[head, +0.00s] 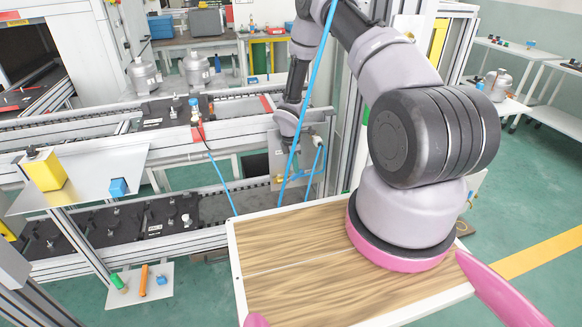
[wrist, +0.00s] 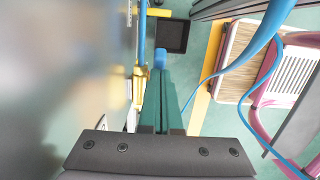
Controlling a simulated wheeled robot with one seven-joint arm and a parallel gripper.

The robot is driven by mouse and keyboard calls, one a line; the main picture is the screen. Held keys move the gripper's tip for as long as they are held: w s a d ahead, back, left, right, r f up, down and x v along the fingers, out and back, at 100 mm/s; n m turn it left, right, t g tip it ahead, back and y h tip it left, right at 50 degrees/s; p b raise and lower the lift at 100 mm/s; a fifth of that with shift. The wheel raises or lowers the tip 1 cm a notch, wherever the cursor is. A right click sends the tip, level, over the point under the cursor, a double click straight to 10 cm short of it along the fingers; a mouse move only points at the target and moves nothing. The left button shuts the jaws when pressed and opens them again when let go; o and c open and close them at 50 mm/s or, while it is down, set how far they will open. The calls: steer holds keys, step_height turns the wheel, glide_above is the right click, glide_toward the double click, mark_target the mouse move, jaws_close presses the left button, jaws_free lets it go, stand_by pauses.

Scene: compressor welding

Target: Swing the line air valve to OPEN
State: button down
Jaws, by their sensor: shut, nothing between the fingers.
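My gripper (wrist: 161,78) shows in the wrist view as two green fingers, shut together with nothing between them. A small blue block (wrist: 160,56) lies right at the fingertips in the picture; I cannot tell whether they touch it. Just left of the tips is a yellow fitting (wrist: 140,72) on a blue upright line (wrist: 142,35), with a yellow bar (wrist: 159,12) sticking out higher up. These look like the air valve parts, but I cannot read OPEN or the lever's setting. In the head view a grey panel (head: 284,160) with fittings stands beyond my arm; the fingers are not clear there.
A blurred, shiny panel surface (wrist: 60,70) fills the left of the wrist view, close to my gripper. A loose blue hose (wrist: 235,70) loops on the right. The conveyor (head: 130,225) runs left of the panel in the head view. Green floor (head: 530,215) is open at right.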

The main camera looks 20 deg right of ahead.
steer(key=shift+d+f, duration=0.5)
steer(key=shift+d, duration=0.3)
